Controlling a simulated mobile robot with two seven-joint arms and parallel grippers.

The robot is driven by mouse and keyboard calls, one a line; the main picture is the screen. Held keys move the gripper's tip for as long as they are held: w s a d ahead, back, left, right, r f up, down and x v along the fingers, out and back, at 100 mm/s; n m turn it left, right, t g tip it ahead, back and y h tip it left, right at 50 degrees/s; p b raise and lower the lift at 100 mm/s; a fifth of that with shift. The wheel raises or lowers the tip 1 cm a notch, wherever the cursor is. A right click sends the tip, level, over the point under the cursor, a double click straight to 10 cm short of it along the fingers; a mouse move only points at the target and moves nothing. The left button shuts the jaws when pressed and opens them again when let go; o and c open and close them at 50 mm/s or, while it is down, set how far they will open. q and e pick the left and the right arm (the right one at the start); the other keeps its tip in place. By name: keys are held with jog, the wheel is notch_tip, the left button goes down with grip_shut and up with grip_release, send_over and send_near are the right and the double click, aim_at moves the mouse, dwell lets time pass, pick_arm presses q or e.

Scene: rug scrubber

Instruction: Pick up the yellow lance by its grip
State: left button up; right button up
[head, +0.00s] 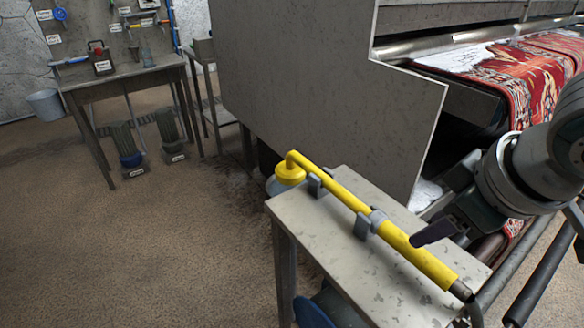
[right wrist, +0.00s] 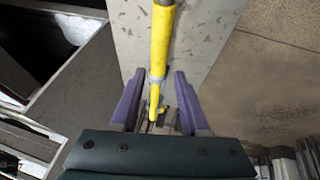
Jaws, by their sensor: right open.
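The yellow lance (head: 425,262) lies along a small metal table (head: 320,225) in the head view, resting in grey brackets (head: 362,225). Its bent yellow end is at the far left of the table, and its thick section and dark tip point to the near right. My right gripper (head: 432,236) is at the thick section, coming in from the right with dark purple fingers. In the right wrist view the right gripper (right wrist: 159,75) is open, and the lance (right wrist: 161,45) runs between its two fingers in the picture. Contact cannot be told. My left gripper is not in view.
A large grey machine (head: 300,75) stands just behind the table, with a red patterned rug (head: 535,75) on it at the right. A workbench (head: 125,78) with tools and a bucket (head: 45,104) stand at the back left. The floor at left is clear.

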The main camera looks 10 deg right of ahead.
aim_at(405, 246)
jog(key=b+x, duration=0.1)
jog(key=x, duration=0.4)
jog(key=shift+d+f, duration=0.15)
jog(key=shift+d, duration=0.05)
jog(key=b+x, duration=0.2)
jog(key=x, duration=0.3)
jog(key=shift+s+a, duration=0.1)
jog(key=shift+c, duration=0.2)
jog(key=c, duration=0.3)
grip_shut()
